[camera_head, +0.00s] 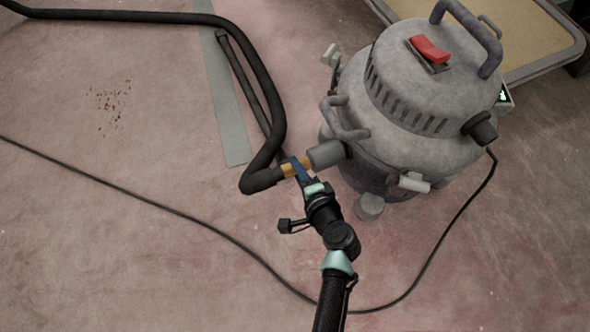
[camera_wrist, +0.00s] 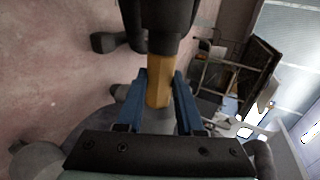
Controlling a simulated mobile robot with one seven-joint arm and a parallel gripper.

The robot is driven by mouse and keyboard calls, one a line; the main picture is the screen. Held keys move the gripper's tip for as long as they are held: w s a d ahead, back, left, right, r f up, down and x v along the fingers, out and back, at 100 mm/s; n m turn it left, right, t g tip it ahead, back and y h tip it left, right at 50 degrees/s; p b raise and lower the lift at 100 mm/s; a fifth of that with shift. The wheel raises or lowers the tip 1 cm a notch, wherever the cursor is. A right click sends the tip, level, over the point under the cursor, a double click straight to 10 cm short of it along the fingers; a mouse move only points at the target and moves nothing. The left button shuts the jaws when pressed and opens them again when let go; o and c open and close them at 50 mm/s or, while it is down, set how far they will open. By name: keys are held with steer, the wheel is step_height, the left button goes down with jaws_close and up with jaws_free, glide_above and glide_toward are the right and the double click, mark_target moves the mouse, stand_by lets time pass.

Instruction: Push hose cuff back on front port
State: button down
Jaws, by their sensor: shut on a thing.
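The grey shop vacuum (camera_head: 420,90) stands upright at the upper right of the head view. Its grey front port (camera_head: 326,154) points left. The black hose (camera_head: 262,180) ends in a yellow-orange cuff (camera_head: 288,169), in line with the port and close against it. My gripper (camera_head: 302,170) is shut on the cuff, its blue fingers on either side of it. In the wrist view the cuff (camera_wrist: 159,78) runs from the black hose end (camera_wrist: 158,25) down between the fingers (camera_wrist: 158,105). The fingers partly hide the joint, so I cannot tell how far the cuff overlaps the port.
The hose curves up and away to the upper left. A black tube lies beside a grey strip (camera_head: 228,110) on the floor. A thin black cable (camera_head: 200,226) crosses the floor to the vacuum. A tan-topped platform (camera_head: 525,40) is behind it. The left floor is mostly open.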

steer(key=shift+w+d+r, duration=0.1)
steer(key=shift+w+d, duration=0.15)
steer(key=shift+d, duration=0.65)
steer(key=shift+c, duration=2.3)
jaws_free()
steer(key=shift+a, duration=0.2)
steer(key=shift+s, duration=0.1)
steer(key=p+v, duration=0.6)
steer(key=v, duration=0.7)
